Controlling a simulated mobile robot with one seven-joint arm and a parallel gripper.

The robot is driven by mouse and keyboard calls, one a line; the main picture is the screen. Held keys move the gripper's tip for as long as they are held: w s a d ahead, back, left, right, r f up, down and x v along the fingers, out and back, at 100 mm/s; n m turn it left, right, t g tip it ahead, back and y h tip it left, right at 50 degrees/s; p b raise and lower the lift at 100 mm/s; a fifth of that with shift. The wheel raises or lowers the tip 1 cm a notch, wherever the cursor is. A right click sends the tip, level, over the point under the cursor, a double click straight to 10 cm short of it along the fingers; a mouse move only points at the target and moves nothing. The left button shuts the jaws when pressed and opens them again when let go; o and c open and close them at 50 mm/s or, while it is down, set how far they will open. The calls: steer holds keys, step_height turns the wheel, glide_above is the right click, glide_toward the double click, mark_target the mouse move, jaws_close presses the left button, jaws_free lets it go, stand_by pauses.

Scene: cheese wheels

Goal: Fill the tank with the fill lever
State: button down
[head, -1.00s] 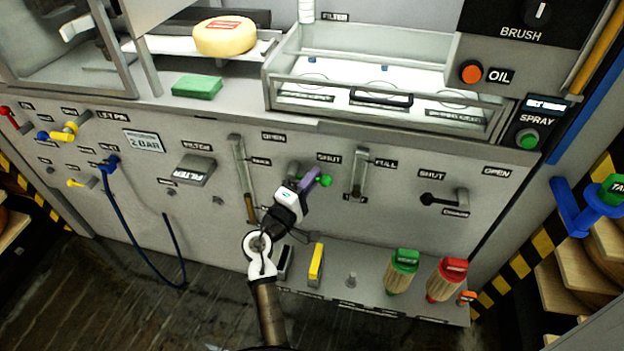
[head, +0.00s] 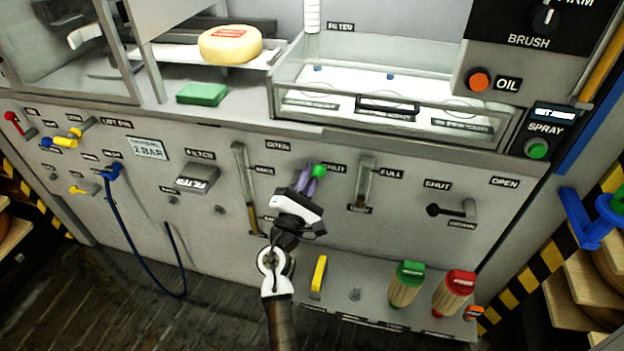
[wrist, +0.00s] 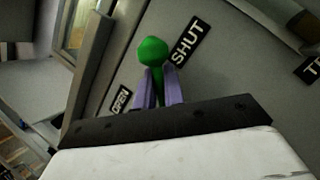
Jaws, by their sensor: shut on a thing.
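The fill lever's green knob (head: 319,170) sits on the front panel between the OPEN label (head: 278,146) and the SHUT label (head: 335,168). My gripper (head: 311,180), with purple fingers, is shut on the lever just behind the knob. In the wrist view the green knob (wrist: 152,50) sticks out past the two fingers (wrist: 157,92), with SHUT (wrist: 186,42) at its right and OPEN (wrist: 121,100) at lower left. My gripper hides the lever's pivot. A level gauge (head: 364,187) marked FULL is to the right; I cannot read its level.
A second gauge (head: 245,190) with brown liquid is to the left. A drain lever (head: 452,210) is at the right.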

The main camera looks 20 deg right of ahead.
steer(key=shift+w+a+r+n+t+y, duration=0.1)
steer(key=shift+a+n+t+y, duration=0.15)
steer(key=shift+n, duration=0.55)
steer(key=c, duration=1.5)
jaws_free()
